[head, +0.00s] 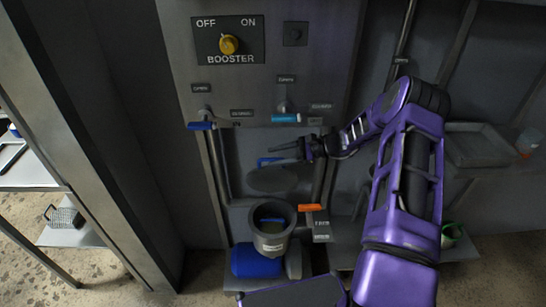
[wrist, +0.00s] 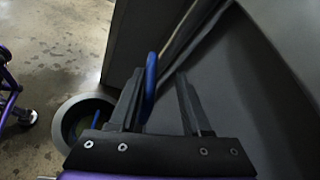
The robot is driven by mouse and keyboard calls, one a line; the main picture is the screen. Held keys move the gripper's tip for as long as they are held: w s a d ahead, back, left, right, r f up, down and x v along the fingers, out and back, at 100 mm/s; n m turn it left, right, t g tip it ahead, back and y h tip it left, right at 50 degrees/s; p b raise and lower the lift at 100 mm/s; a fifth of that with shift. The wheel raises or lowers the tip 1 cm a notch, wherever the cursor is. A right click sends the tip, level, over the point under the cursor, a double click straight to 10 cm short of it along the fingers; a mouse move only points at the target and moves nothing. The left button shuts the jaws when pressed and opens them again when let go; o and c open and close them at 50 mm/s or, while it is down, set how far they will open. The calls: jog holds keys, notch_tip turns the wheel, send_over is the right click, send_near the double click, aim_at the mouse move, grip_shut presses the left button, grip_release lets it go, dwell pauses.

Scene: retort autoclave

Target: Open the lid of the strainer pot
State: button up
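The strainer pot (head: 272,243) is a grey round vessel low in the middle of the head view, with its mouth uncovered. Its mouth also shows at lower left in the wrist view (wrist: 62,122). The dark lid (head: 273,181) stands raised above and behind the pot, with a blue handle (head: 264,161) at its upper edge. My gripper (head: 280,153) is at the handle, coming from the right. In the wrist view the blue handle (wrist: 151,78) shows between the two spread fingers, closer to the left one. Whether a finger touches it is unclear.
A panel with a yellow booster knob (head: 229,44) and blue-handled valves (head: 286,118) is above the pot. An orange handle (head: 310,207) is right of the pot, and a blue object (head: 255,262) lies below it. A grey tray (head: 478,145) is at right.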

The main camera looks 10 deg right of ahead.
jog(key=v, duration=1.6)
